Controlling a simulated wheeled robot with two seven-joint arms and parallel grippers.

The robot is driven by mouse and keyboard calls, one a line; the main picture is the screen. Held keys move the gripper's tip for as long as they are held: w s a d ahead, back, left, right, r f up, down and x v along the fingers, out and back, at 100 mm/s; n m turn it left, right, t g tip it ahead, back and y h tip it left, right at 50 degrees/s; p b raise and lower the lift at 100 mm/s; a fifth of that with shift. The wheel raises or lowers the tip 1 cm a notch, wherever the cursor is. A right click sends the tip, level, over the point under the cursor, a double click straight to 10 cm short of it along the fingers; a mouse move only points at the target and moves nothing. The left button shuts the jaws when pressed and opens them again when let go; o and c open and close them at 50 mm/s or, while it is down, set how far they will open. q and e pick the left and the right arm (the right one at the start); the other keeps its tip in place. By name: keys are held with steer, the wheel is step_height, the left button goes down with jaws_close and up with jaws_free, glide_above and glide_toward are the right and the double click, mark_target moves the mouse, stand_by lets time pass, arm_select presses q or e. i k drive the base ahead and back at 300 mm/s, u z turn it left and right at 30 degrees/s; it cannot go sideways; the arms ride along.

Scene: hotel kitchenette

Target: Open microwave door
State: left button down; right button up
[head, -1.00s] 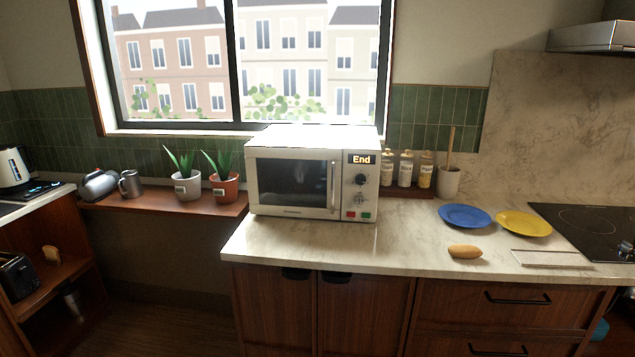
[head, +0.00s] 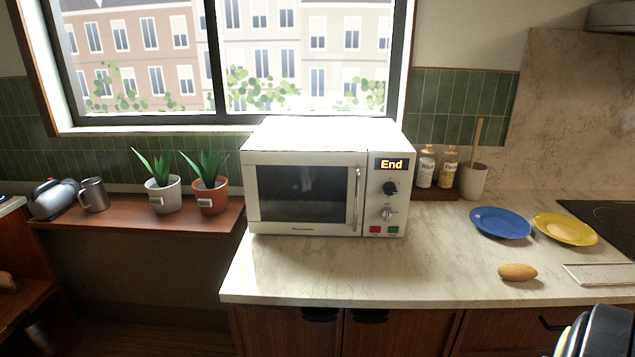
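The white microwave (head: 324,135) stands on the left part of the marble counter, facing me. Its door (head: 304,192) is shut, with a dark window and an upright silver handle (head: 357,197) at the door's right edge. My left gripper is out of view.
Counter (head: 370,270) in front of the microwave is clear. To the right are a blue plate (head: 500,223), a yellow plate (head: 565,229), a potato (head: 517,272) and spice jars (head: 447,169). Two potted plants (head: 165,199) stand on the wooden shelf at left.

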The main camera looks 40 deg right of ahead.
mark_target(355, 160)
steer(key=z, duration=0.6)
steer(key=i, duration=0.95)
steer(key=z, duration=0.9)
